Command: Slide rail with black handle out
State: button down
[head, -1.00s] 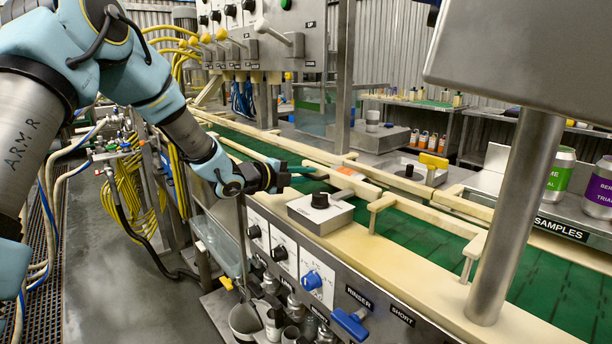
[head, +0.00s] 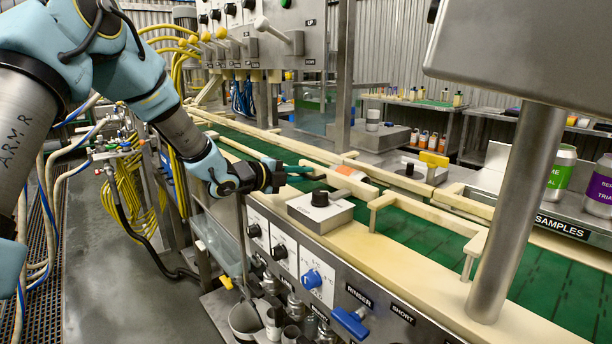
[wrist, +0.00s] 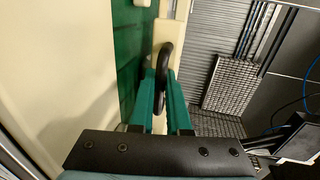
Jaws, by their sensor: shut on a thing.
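In the head view my gripper (head: 292,172) reaches over the near side of the conveyor, at the cream guide rails. How the handle joins the rail is partly hidden by the fingers.
A grey box with a black knob (head: 320,198) stands close to the right of my gripper. The green conveyor belt (head: 410,228) runs between cream rails. A control panel with levers (head: 265,35) rises behind. A steel post (head: 517,215) stands at the right.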

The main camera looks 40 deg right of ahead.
jog(key=shift+w+a+f+b, duration=0.15)
jog(key=shift+a+b, duration=0.3)
jog(key=shift+a, duration=1.4)
jog(key=c, duration=0.9)
grip_release()
jog(key=shift+a, duration=0.15)
jog(key=b+v, duration=0.2)
jog(key=v, duration=0.8)
jog(key=shift+a+r+b, duration=0.25)
jog(key=shift+a+b, duration=0.05)
